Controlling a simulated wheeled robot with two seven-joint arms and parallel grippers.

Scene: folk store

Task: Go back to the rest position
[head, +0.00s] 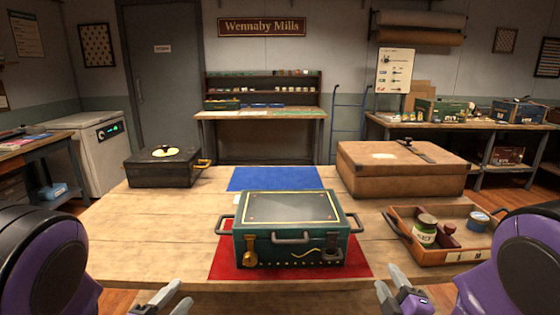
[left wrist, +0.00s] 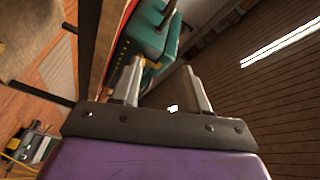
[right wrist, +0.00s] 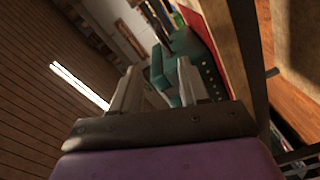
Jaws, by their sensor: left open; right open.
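My left gripper (head: 160,298) is at the bottom of the head view, left of centre, in front of the table's near edge. It is open and empty; its two fingers stand apart in the left wrist view (left wrist: 160,88). My right gripper (head: 392,293) is at the bottom right of centre in the head view. It is open with nothing between its fingers, which also show in the right wrist view (right wrist: 158,90). Both grippers are apart from the closed green case (head: 290,250), which sits on a red mat (head: 225,262) at the middle of the table.
The wooden table (head: 110,225) also bears a blue mat (head: 275,178), a black box (head: 160,170) at back left, a brown case (head: 400,172) at back right and an orange tray (head: 440,254) with jars at right. The table's left front is clear.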

